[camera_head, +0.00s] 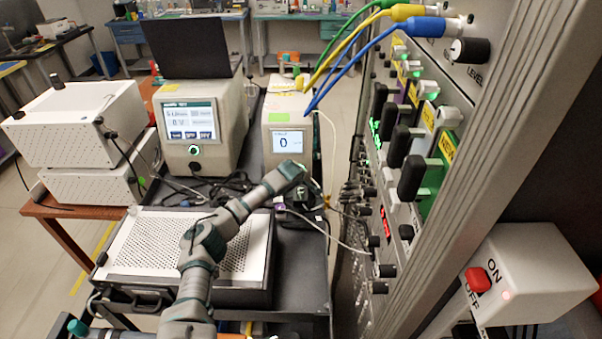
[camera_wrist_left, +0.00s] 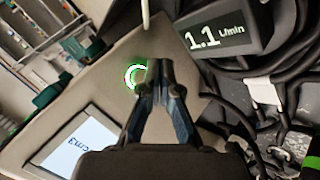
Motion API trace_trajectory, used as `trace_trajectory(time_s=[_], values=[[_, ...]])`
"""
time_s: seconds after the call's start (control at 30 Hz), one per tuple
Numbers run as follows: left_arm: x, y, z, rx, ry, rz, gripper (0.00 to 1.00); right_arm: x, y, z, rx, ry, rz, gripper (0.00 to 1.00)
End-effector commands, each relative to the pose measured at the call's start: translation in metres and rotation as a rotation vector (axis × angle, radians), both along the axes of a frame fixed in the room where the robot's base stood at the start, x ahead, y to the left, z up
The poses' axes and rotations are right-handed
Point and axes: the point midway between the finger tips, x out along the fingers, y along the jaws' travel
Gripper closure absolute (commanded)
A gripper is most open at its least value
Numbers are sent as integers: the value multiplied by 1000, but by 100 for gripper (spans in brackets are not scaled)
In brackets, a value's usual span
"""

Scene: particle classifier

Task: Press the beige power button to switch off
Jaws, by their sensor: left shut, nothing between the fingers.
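The beige box (camera_head: 278,109) with a small screen (camera_head: 289,143) reading 0 stands at the back of the black cart. In the left wrist view its screen (camera_wrist_left: 73,150) shows "cm3", and a round button with a lit green ring (camera_wrist_left: 134,76) sits on its face. My left gripper (camera_wrist_left: 158,68) is shut and empty. Its fingertips appear just beside the ring and overlap its right edge in the picture; I cannot tell whether they touch. In the head view my left arm reaches towards this box, and the button and fingertips cannot be made out. My right gripper is out of view.
A larger beige instrument (camera_head: 206,132) with its own green-ringed button stands to the left. A perforated plate (camera_head: 150,247) lies in front. A tall rack (camera_head: 440,190) and a red ON/OFF switch (camera_head: 478,280) stand right.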

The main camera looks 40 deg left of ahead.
Motion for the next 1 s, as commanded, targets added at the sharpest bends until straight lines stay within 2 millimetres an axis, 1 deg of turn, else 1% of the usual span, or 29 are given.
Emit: trace_trajectory(time_s=[0.1,0.23,1.0], values=[[3,2,0,0,0,0,100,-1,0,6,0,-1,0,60],[3,3,1,1,-1,-1,100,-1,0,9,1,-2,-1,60],[3,3,0,1,0,-1,100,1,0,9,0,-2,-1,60]])
